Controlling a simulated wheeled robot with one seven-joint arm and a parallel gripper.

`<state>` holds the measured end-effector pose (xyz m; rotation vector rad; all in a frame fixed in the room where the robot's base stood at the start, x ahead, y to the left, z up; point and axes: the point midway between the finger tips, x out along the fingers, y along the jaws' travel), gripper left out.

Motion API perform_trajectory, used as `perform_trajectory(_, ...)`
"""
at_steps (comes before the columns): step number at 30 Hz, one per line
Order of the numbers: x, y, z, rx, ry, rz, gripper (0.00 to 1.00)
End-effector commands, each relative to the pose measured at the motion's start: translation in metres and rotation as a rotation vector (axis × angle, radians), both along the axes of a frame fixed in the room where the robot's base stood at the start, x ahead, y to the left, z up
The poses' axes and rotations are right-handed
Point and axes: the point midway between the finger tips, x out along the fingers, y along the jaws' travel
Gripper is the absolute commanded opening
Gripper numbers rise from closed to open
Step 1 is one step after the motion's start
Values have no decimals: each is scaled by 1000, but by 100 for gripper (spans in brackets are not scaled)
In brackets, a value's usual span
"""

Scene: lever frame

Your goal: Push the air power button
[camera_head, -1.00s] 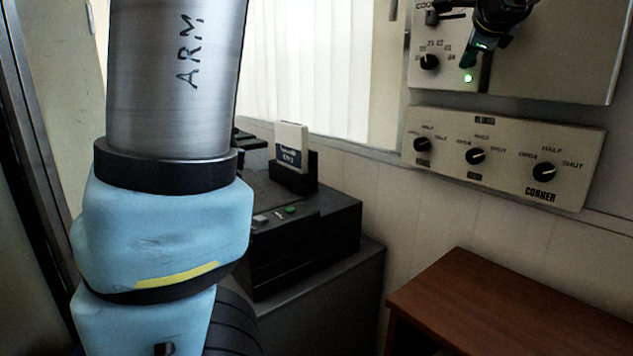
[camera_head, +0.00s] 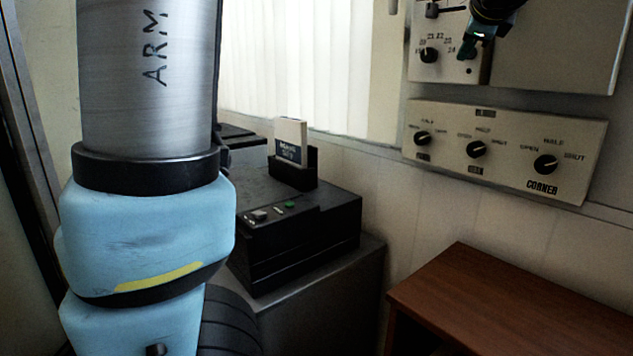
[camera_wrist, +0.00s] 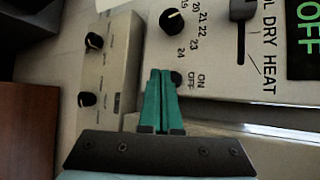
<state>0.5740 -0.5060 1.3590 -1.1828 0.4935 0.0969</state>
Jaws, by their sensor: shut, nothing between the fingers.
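The air power button is a small dark round knob on the upper cream control panel, below the numbered dial in the head view (camera_head: 471,70). It also shows in the wrist view (camera_wrist: 177,78), beside the words ON and OFF. It looks unlit. My gripper (camera_head: 466,53) is shut and empty, with green fingers just above the button in the head view. In the wrist view the gripper tips (camera_wrist: 160,72) lie right beside the button and partly overlap its edge. I cannot tell whether they touch it.
The numbered dial (camera_head: 429,55) and a slider (camera_wrist: 242,12) are close by on the same panel. A lower panel (camera_head: 500,180) carries three knobs. A black device (camera_head: 300,230) stands on a grey cabinet. A brown wooden table (camera_head: 500,300) is at lower right.

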Motion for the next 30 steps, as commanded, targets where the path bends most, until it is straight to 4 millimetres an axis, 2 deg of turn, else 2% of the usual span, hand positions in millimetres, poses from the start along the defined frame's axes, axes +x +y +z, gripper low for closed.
perform_trajectory(13, -26, 33, -2, -1, 0, 1, 0)
perform_trajectory(25, -29, 38, -1, 1, 1, 1, 0)
perform_trajectory(28, -25, 44, -13, -7, 30, 22, 0)
perform_trajectory(30, -18, 56, -35, -22, 82, 63, 0)
